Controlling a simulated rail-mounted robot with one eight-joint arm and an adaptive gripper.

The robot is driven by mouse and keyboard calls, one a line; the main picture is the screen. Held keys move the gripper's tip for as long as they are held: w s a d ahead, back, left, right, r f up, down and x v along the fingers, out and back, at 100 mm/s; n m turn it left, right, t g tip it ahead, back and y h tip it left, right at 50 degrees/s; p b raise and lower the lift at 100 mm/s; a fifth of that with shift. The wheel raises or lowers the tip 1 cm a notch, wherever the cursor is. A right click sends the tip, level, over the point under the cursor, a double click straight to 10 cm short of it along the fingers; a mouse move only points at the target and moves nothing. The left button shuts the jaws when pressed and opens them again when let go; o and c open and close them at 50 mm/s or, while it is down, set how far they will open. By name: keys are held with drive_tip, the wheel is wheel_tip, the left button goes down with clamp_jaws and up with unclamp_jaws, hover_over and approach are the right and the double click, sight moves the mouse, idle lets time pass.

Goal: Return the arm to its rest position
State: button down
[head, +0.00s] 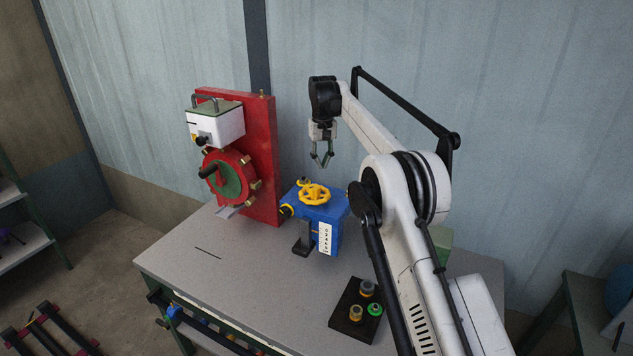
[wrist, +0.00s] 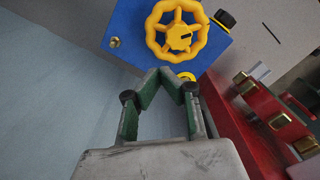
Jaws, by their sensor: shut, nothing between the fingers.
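My gripper (head: 325,162) hangs pointing down from my white arm in the head view, above and behind the blue box with the yellow handwheel. It is empty, with its fingertips together. In the wrist view, the green-padded fingers of my gripper (wrist: 160,78) meet at their tips, just short of the blue box (wrist: 197,52). The yellow handwheel (wrist: 178,30) sits on that box's top face. In the head view the blue box (head: 325,228) and the yellow handwheel (head: 313,194) stand below my gripper, apart from it.
A red panel (head: 262,165) with a white box (head: 215,127) and a round red flange stands left of my gripper. A black tray (head: 343,318) with several small round parts lies at the front of the grey table (head: 190,262). The table's left part is mostly clear. The wall is behind.

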drive_tip(key=s+d+r+m+t+b, duration=0.1)
drive_tip(key=s+d+r+t+b, duration=0.1)
drive_tip(key=s+d+r, duration=0.5)
drive_tip(key=s+d+r+m+t+b, duration=0.1)
drive_tip(key=s+d+r+b, duration=0.2)
drive_tip(key=s+d+r, duration=0.5)
drive_tip(key=s+d+f+m+t+b, duration=0.1)
drive_tip(key=s+d+f+b, duration=0.15)
drive_tip(key=s, duration=1.05)
drive_tip(key=s+d+f+t+b, duration=0.1)
drive_tip(key=s+d+f, duration=0.2)
drive_tip(key=s, duration=1)
drive_tip(key=s+d+f+t+b, duration=0.2)
drive_tip(key=s+d+f, duration=0.1)
drive_tip(key=s+f, duration=0.9)
drive_tip(key=shift+s+f+m+b, duration=0.3)
drive_tip(key=shift+s+f+m, duration=0.1)
drive_tip(key=shift+s, duration=0.7)
